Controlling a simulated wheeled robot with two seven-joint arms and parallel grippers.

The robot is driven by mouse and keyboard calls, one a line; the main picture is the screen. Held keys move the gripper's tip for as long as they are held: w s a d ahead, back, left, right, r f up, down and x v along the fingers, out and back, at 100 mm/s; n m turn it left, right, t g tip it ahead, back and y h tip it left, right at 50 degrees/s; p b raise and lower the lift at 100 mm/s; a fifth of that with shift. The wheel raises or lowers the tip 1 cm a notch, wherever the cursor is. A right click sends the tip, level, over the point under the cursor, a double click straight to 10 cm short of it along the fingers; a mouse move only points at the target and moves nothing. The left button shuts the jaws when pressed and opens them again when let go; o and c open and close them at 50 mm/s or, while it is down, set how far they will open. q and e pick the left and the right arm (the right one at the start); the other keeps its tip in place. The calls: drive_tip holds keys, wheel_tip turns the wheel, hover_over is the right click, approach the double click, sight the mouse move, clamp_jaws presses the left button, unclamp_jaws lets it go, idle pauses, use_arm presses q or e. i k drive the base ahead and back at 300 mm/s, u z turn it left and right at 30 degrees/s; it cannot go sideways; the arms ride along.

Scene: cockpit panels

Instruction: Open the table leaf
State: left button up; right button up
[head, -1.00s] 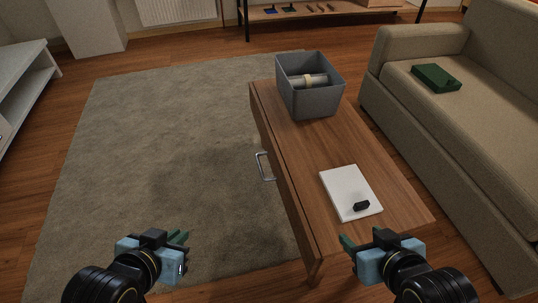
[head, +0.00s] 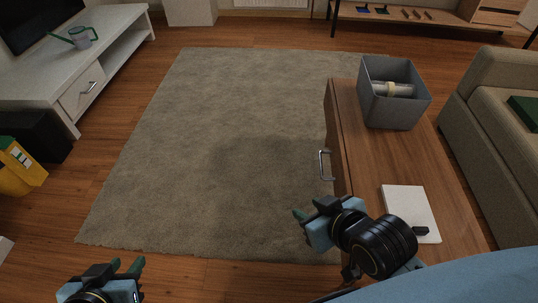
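The wooden table (head: 392,155) stands at the right. Its near-vertical left side carries the leaf panel (head: 336,134), which hangs down. A metal handle (head: 324,165) is fixed on that panel. My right gripper (head: 308,207) is open and empty, a little nearer than the handle and apart from it. My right arm hides the table's near left corner. My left gripper (head: 127,264) is open and empty at the bottom left, over the floor, far from the table.
A grey bin (head: 394,109) with rolled items stands on the table's far end. A sofa (head: 490,130) stands close on the right. The rug (head: 220,130) left of the table is clear.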

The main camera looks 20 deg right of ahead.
sight(341, 179)
drive_tip(key=u, duration=0.25)
drive_tip(key=i, duration=1.85)
drive_tip(key=z, duration=3.3)
drive_tip(key=i, duration=0.5)
